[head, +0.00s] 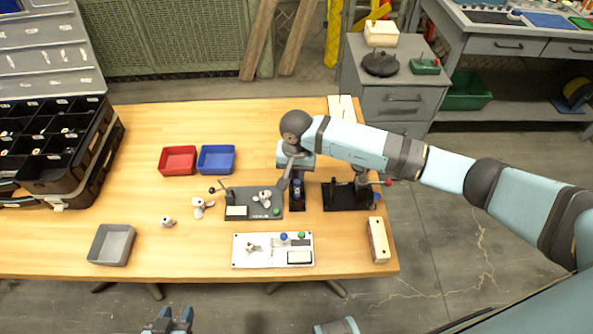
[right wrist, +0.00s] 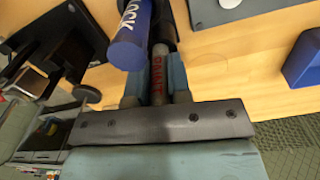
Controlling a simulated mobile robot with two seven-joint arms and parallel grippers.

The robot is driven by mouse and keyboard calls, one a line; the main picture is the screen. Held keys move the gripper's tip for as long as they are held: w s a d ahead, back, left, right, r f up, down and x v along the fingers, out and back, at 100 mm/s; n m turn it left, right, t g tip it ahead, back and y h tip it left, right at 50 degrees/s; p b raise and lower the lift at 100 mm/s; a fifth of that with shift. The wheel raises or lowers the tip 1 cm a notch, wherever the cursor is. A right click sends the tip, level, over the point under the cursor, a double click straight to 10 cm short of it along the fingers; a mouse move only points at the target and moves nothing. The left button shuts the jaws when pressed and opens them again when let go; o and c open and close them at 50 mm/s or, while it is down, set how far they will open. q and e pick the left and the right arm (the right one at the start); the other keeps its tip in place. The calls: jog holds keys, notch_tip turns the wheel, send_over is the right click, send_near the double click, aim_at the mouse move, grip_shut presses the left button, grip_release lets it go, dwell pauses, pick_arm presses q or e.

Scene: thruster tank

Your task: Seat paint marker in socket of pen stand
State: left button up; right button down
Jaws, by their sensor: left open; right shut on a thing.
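The paint marker (right wrist: 158,75), a grey tube with red lettering, is between the fingers of my right gripper (right wrist: 157,88), which is shut on it. In the head view my right gripper (head: 289,172) points down over the table at the pen stand (head: 298,204), a small dark block. A blue cylinder (head: 297,187) stands upright at the stand. In the right wrist view this cylinder (right wrist: 130,35) carries white letters and is close beside the marker. The marker's lower end and the socket are hidden. My left gripper (head: 173,318) is open and empty at the bottom edge, off the table.
A grey fixture plate (head: 245,213) is left of the stand, a black toggle-clamp fixture (head: 345,197) right of it. A white panel (head: 270,262) lies in front. Red (head: 178,160) and blue bins (head: 216,160) stand behind left. The table's front left is mostly free.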

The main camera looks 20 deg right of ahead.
jog(key=shift+f, duration=0.15)
dwell(0.3)
jog(key=shift+f+b, duration=0.15)
jog(key=shift+b, duration=0.3)
jog(key=c, duration=1)
grip_release()
